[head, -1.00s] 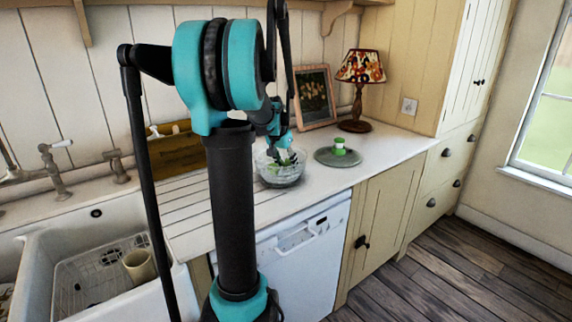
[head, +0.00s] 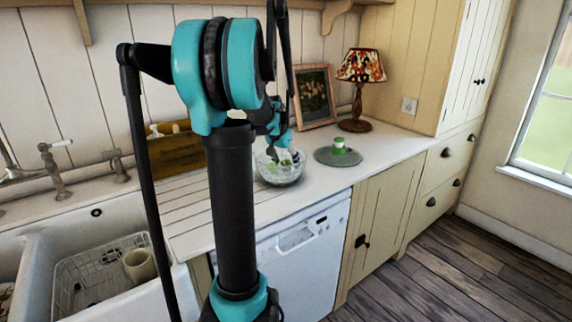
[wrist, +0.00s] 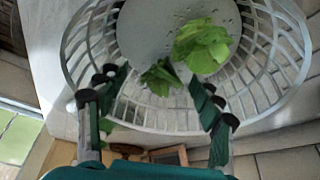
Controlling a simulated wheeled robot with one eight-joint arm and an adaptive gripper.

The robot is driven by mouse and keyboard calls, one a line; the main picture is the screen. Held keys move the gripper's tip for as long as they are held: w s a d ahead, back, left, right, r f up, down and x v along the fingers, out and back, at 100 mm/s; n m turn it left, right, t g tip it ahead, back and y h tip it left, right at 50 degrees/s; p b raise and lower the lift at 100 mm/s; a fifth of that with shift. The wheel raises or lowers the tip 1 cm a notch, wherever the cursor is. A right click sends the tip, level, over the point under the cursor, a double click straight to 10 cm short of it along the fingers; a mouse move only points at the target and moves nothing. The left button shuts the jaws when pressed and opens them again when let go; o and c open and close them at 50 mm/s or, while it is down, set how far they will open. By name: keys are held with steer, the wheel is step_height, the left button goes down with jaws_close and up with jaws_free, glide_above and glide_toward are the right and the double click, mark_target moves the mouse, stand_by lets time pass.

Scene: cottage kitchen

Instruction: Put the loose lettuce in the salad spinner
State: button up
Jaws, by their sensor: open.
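The salad spinner (head: 280,178), a clear bowl with a slatted basket, stands on the counter. The basket (wrist: 85,48) fills much of the wrist view. Inside it lie a light green lettuce piece (wrist: 203,46) and a smaller, darker leafy piece (wrist: 160,77). Some green also shows in the bowl in the head view. My gripper (wrist: 156,82) is open above the basket, its fingers apart on either side of the darker piece and holding nothing that I can see. In the head view, my gripper (head: 280,153) is at the bowl, partly hidden by my arm.
The grey spinner lid (head: 325,158) with its green knob lies to the right of the bowl. A lamp (head: 358,80) and a framed picture (head: 313,97) stand behind. A wooden box (head: 176,150) and the sink (head: 40,245) are to the left. The counter's front edge is near the bowl.

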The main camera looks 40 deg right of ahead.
steer(key=v, duration=1.1)
steer(key=shift+a+r, duration=0.2)
steer(key=shift+r, duration=0.1)
steer(key=shift+s, duration=0.15)
